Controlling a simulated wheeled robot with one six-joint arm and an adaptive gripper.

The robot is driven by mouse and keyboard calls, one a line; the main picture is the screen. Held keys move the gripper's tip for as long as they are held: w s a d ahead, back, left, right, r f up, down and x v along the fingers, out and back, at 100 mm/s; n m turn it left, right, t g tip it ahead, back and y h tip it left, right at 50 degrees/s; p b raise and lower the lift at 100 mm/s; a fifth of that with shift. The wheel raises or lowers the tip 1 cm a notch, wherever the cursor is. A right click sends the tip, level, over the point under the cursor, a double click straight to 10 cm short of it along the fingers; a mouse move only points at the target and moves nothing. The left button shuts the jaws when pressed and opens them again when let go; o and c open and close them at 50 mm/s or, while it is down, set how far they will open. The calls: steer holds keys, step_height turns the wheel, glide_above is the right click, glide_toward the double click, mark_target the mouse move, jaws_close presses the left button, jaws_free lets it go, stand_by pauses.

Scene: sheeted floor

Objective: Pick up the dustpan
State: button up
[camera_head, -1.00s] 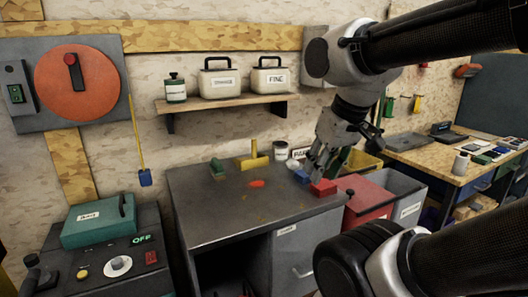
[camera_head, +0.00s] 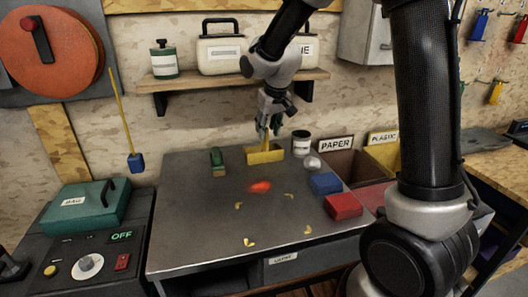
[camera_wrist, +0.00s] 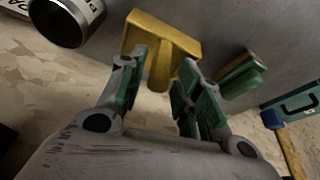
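The yellow dustpan (camera_head: 266,157) stands at the back of the dark grey bench top, near the wall. In the wrist view the dustpan (camera_wrist: 148,30) lies just ahead of the fingers, with its handle pointing back toward my gripper. My gripper (camera_head: 267,127) is above the dustpan in the head view, pointing down. In the wrist view my gripper (camera_wrist: 163,58) is open, with one finger on each side of the handle. A gap shows between the handle and the left finger; contact at the right finger is hard to tell.
A green-handled brush (camera_head: 217,160) is left of the dustpan. A labelled can (camera_head: 301,143) is at right, near the paper bin (camera_head: 350,163). Blue (camera_head: 325,183) and red (camera_head: 343,206) blocks sit at the bench's right. Yellow scraps surround a glowing red spot (camera_head: 260,187). A shelf (camera_head: 230,80) hangs above.

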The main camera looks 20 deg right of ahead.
mark_target(263, 141)
steer(key=shift+w+a, duration=0.15)
steer(key=shift+w, duration=0.35)
steer(key=shift+w+f, duration=0.2)
steer(key=shift+f, duration=0.1)
steer(key=x, duration=0.6)
steer(key=shift+s+f, duration=0.1)
steer(key=shift+f, duration=0.05)
jaws_close()
